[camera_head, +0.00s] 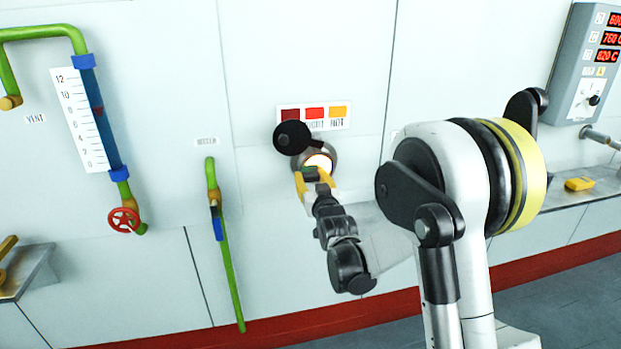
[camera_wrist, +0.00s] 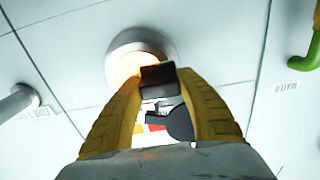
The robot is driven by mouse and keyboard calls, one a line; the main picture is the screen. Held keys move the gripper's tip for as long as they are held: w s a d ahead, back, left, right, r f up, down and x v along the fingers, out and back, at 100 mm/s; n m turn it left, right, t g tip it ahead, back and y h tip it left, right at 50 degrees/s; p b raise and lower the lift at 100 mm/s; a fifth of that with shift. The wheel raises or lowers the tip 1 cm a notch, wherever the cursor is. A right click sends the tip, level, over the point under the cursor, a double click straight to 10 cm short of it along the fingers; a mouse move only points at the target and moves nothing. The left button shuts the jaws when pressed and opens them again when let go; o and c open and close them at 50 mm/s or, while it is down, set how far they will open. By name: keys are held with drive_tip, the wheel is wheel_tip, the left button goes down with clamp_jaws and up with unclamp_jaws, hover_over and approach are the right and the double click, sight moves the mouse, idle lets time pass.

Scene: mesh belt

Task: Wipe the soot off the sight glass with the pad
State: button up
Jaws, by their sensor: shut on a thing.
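The sight glass (camera_head: 319,160) glows bright in a round metal rim on the wall. In the wrist view the glass (camera_wrist: 127,66) shows orange behind the pad, partly hidden. I cannot make out how much soot is on it. My gripper (camera_head: 313,178) has its yellow fingers shut on a dark, block-shaped pad (camera_wrist: 158,74). The pad is right in front of the lower part of the glass; I cannot tell whether it touches. A round black cover (camera_head: 293,137) is swung aside at the upper left of the glass; it also shows in the wrist view (camera_wrist: 181,124).
A color chart (camera_head: 314,116) is above the glass. A green pipe with a blue handle (camera_head: 218,228) runs down the wall to the left. Farther left are a gauge (camera_head: 80,118) and a red valve wheel (camera_head: 123,220). A display panel (camera_head: 590,65) and a shelf (camera_head: 560,202) are at right.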

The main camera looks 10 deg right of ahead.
sight(312, 180)
drive_tip(key=shift+w, duration=1)
drive_tip(key=shift+s, duration=0.15)
drive_tip(key=shift+s, duration=2.95)
drive_tip(key=shift+s, duration=0.1)
drive_tip(key=shift+s, duration=1.4)
